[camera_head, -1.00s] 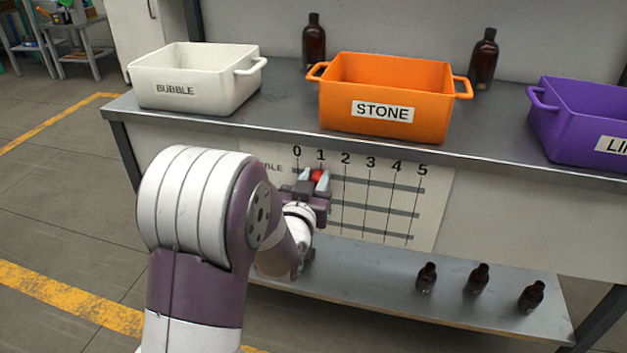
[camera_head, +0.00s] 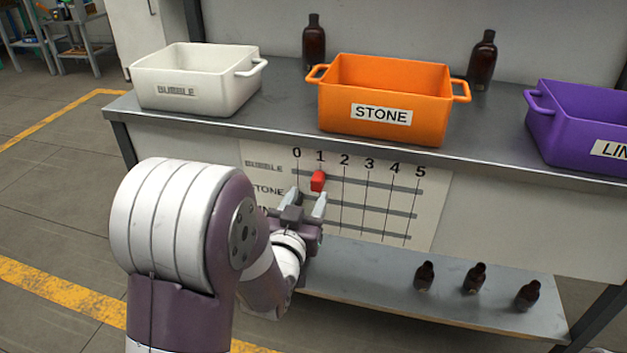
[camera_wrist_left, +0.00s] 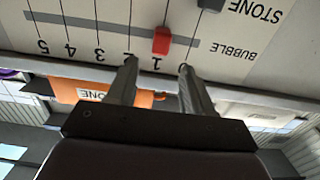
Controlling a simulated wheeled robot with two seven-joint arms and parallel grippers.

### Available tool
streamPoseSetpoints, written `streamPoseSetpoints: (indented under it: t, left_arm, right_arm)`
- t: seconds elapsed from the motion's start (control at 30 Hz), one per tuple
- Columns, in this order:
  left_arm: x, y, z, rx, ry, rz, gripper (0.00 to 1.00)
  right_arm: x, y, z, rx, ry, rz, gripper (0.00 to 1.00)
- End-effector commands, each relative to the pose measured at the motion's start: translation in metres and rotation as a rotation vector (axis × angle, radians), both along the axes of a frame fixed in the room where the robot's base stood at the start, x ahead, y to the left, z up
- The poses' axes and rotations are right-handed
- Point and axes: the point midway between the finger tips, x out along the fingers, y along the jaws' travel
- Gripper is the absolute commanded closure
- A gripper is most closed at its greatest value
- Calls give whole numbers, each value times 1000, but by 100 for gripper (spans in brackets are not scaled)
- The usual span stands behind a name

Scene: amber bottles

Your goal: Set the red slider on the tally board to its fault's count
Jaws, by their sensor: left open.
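The tally board (camera_head: 432,205) hangs below the bench's front edge, with columns 0 to 5 and rows labelled BUBBLE, STONE and a third that is partly hidden. The red slider (camera_head: 317,181) sits on the BUBBLE row at the 1 line. The left wrist view, upside down, also shows the red slider (camera_wrist_left: 162,40) at the 1 line. My left gripper (camera_head: 307,196) is open and empty, just below the red slider and apart from it. A dark slider (camera_wrist_left: 210,4) shows near 0 on the STONE row. My right gripper is out of view.
On the bench stand a white BUBBLE bin (camera_head: 196,110), an orange STONE bin (camera_head: 350,126) and a purple bin (camera_head: 560,138) with a cut-off label. Two amber bottles (camera_head: 313,45) stand behind. Three small bottles (camera_head: 473,280) stand on the lower shelf (camera_head: 400,305).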

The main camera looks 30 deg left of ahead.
Motion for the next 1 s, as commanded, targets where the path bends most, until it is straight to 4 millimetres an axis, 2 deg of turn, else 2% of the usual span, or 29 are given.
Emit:
streamPoseSetpoints:
  t: [0.03,0.13,0.2,0.3,0.87,0.93,0.97,1.0]
  left_arm:
    - [-14,-3,4,0,2,1,49]
    - [-38,-9,3,0,1,1,49]
    - [-48,-11,6,-1,3,1,49]
    - [-58,-14,4,0,1,1,49]
    - [-62,-15,0,0,0,0,49]
    - [-62,-15,-6,-6,26,1,49]
    - [-62,-15,-13,-13,61,2,49]
    - [-64,-14,-28,-31,133,5,49]
  right_arm:
    - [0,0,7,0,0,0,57]
    - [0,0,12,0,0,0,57]
    - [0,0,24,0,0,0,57]
    - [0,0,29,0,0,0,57]
    - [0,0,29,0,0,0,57]
    - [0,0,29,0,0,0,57]
    - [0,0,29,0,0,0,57]
    - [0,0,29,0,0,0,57]
